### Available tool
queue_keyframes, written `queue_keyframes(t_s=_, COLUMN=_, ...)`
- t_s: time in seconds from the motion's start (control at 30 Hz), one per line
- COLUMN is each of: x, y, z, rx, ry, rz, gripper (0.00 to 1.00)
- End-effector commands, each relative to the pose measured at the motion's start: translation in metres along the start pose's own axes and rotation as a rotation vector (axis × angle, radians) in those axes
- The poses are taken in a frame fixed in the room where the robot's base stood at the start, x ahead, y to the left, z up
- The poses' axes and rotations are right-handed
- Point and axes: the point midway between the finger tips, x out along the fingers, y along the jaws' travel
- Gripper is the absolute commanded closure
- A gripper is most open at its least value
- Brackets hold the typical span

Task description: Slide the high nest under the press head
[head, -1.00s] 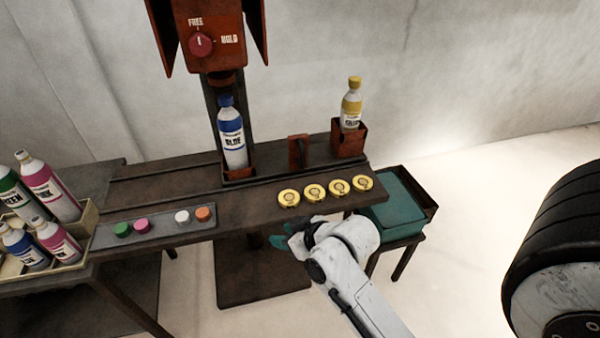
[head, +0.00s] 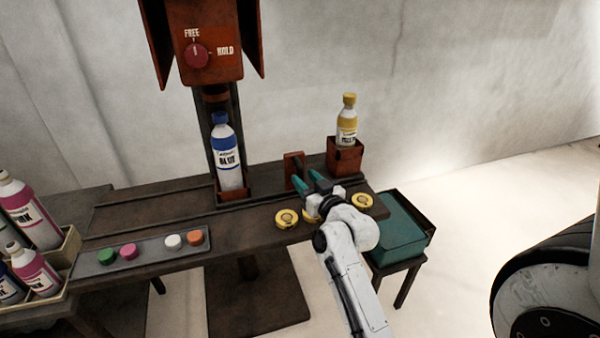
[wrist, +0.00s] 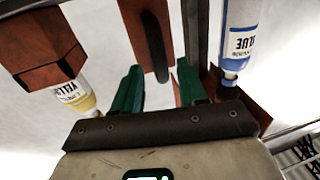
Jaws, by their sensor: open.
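The high nest (head: 345,157), a tall rust-red box holding a yellow-capped bottle (head: 347,125), stands on the bench at the right of the rail. A lower nest (head: 234,195) holds a blue-capped bottle (head: 228,155) below the press head (head: 205,45). An upright red handle (head: 293,168) with a slot stands between the nests. My gripper (head: 308,181) is open and empty, its teal fingers pointing at the handle from the front. In the wrist view, which looks inverted, the handle (wrist: 147,40) appears beyond and between the fingertips (wrist: 158,80); no contact is evident.
Several yellow discs (head: 287,218) lie along the bench front, some hidden by my gripper. A tray (head: 150,250) of coloured caps and a crate (head: 68,262) of bottles are at left. A teal bin (head: 400,235) stands at right. The press knob (head: 196,54) points to FREE.

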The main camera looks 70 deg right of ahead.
Motion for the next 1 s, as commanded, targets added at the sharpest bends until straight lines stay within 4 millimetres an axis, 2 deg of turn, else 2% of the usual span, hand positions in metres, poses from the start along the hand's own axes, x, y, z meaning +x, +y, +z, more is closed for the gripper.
queue_keyframes(t_s=0.1, x=0.018, y=0.0, z=-0.002, rx=0.0, ry=0.001, rz=-0.001, gripper=0.58)
queue_keyframes(t_s=0.2, x=0.028, y=0.0, z=-0.001, rx=-0.001, ry=0.001, rz=0.0, gripper=0.58)
queue_keyframes(t_s=0.6, x=0.035, y=-0.001, z=0.0, rx=-0.001, ry=0.0, rz=-0.001, gripper=0.58)
queue_keyframes(t_s=1.0, x=0.035, y=-0.001, z=0.0, rx=-0.001, ry=-0.001, rz=-0.001, gripper=0.96)
